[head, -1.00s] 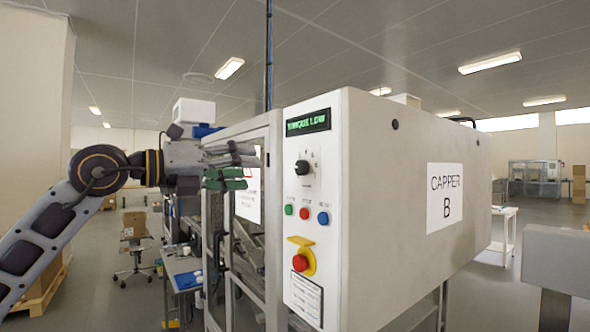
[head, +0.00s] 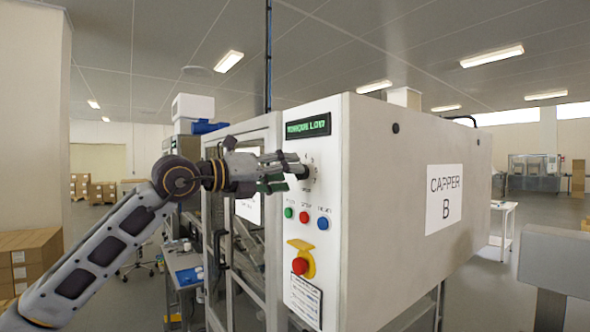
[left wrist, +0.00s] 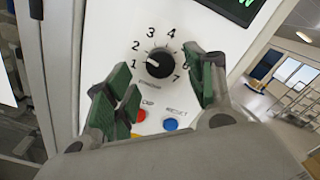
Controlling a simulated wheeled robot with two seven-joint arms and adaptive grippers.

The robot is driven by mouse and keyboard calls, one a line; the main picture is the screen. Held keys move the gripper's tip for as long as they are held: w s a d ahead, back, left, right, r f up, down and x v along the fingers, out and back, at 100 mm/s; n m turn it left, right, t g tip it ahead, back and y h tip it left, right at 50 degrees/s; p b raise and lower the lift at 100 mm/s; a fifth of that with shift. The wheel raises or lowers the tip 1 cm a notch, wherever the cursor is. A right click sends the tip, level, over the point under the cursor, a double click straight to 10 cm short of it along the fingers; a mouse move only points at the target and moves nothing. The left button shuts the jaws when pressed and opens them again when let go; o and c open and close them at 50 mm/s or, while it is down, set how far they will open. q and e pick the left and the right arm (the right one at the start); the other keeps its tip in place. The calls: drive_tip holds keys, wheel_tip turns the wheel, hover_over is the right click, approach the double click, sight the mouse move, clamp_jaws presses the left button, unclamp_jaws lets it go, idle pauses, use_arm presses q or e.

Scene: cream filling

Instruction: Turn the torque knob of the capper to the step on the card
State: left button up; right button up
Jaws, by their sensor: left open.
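The capper (head: 420,190) is a pale box marked CAPPER B. Its black torque knob (left wrist: 159,63) sits on the front panel inside a dial numbered 1 to 7. The knob's light mark seems to point left, near 1 and 2; the exact step is hard to tell. In the head view the knob (head: 305,172) is partly hidden by my fingers. My left gripper (head: 283,171) is open in front of the knob; in the left wrist view its green-padded fingers (left wrist: 166,88) stand apart on either side below the knob, not visibly touching it. The display (head: 308,126) reads TORQUE LOW.
Green, red and blue buttons (head: 304,217) lie below the knob, with a red emergency stop (head: 300,266) on yellow under them. A small-print card (head: 305,300) is lowest; its text is unreadable. A framed glass door (head: 238,140) stands left of the panel.

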use_arm(q)
drive_tip(key=x, duration=0.3)
drive_tip(key=shift+d+p, duration=0.1)
drive_tip(key=shift+p, duration=0.3)
use_arm(e)
drive_tip(key=shift+w+d+r, duration=0.15)
drive_tip(key=shift+d+r, duration=0.35)
drive_tip(key=shift+d, duration=0.25)
use_arm(q)
drive_tip(key=c, duration=1)
drive_tip(key=shift+c, duration=0.2)
use_arm(e)
drive_tip(key=shift+a+f, duration=0.15)
drive_tip(key=shift+a, duration=0.4)
